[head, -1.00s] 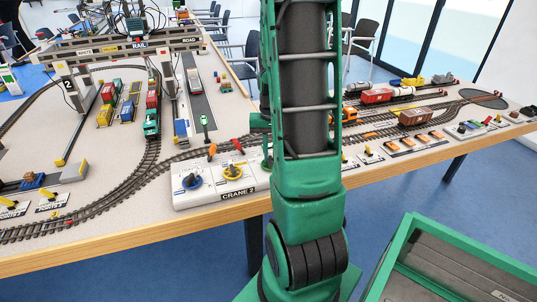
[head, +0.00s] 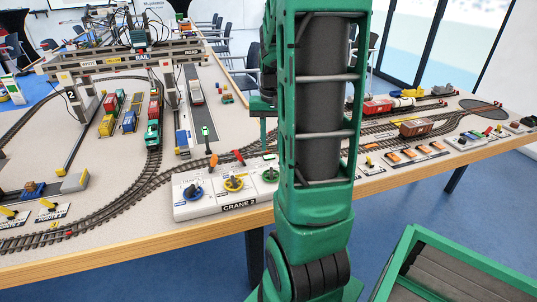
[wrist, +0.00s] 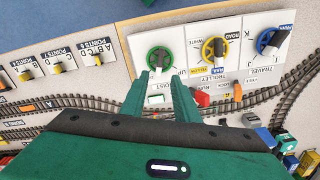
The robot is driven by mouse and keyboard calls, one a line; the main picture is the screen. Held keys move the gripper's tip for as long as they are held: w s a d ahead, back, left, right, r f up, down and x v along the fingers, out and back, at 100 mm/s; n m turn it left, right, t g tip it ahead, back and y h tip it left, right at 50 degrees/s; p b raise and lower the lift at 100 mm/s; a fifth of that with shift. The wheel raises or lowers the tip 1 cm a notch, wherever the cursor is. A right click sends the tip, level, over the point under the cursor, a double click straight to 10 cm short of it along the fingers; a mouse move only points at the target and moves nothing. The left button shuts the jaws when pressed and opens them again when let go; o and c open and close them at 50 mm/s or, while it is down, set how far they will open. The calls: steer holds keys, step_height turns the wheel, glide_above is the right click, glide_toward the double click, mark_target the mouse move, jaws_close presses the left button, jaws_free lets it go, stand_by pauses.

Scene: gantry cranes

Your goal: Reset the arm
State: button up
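My arm stands upright in the middle of the head view and hides part of the table behind it. Part of my gripper (head: 263,128) shows at its left edge, above the crane panel. In the wrist view my gripper (wrist: 159,76) has two green fingers apart, with nothing between them. They point toward the green hoist knob (wrist: 159,59) on the white crane 2 panel (head: 215,207). Whether they touch it is unclear. The yellow trolley knob (wrist: 214,49) and blue travel knob (wrist: 270,42) are to the right in the wrist view.
Model tracks (head: 110,205) curve across the table, with a green locomotive (head: 152,134) and wagons. A model gantry crane (head: 130,60) stands at the back left. Points levers (wrist: 62,60) stand beside the panel. A green-edged box (head: 450,260) is at the lower right.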

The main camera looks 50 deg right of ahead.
steer(key=shift+r, duration=0.7)
stand_by(0.5)
